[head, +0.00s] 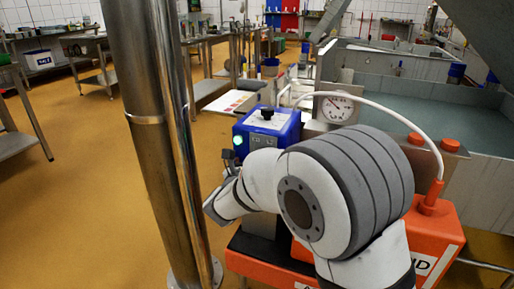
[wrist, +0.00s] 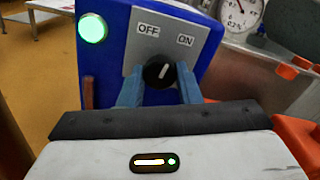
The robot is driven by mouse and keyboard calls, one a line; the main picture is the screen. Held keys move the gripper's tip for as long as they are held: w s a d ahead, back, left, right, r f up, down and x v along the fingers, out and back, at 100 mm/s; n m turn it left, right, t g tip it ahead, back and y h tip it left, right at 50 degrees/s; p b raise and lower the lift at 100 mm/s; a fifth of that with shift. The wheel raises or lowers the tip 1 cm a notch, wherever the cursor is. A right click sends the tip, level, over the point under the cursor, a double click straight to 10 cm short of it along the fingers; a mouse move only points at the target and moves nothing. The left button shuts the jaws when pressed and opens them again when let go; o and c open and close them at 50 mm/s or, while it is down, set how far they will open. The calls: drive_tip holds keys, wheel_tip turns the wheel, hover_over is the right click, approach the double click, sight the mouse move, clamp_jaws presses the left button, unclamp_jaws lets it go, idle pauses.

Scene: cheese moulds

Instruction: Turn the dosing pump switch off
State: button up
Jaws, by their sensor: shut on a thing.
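The dosing pump (head: 283,128) is a blue box with a lit green lamp (head: 238,140) on its front. It also shows in the wrist view (wrist: 209,45), where the lamp (wrist: 92,28) glows green. Its grey switch plate (wrist: 136,58) reads OFF at left and ON at right. The black switch knob (wrist: 153,77) has a white mark that points up, tilted slightly to the right, towards ON. My gripper (wrist: 159,88) has its two blue fingers on either side of the knob and is shut on it. In the head view my wrist hides the lower front of the pump.
A dial gauge (head: 337,107) stands right of the pump, with a white hose (head: 408,118) arching over to an orange container (head: 447,236). A steel vat (head: 438,98) lies behind. A steel post (head: 150,120) stands at left, with open floor (head: 75,190) beyond.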

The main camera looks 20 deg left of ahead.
drive_tip(key=n+p, duration=0.7)
drive_tip(key=p, duration=0.3)
drive_tip(key=shift+r+n, duration=0.15)
drive_tip(key=shift+n, duration=0.15)
drive_tip(key=shift+n+p, duration=0.3)
drive_tip(key=shift+p, duration=0.15)
drive_tip(key=o, duration=1)
drive_tip(key=shift+c, duration=0.2)
drive_tip(key=s, duration=0.8)
drive_tip(key=shift+a+p, duration=0.25)
drive_tip(key=shift+p, duration=0.1)
drive_tip(key=shift+w, duration=0.1)
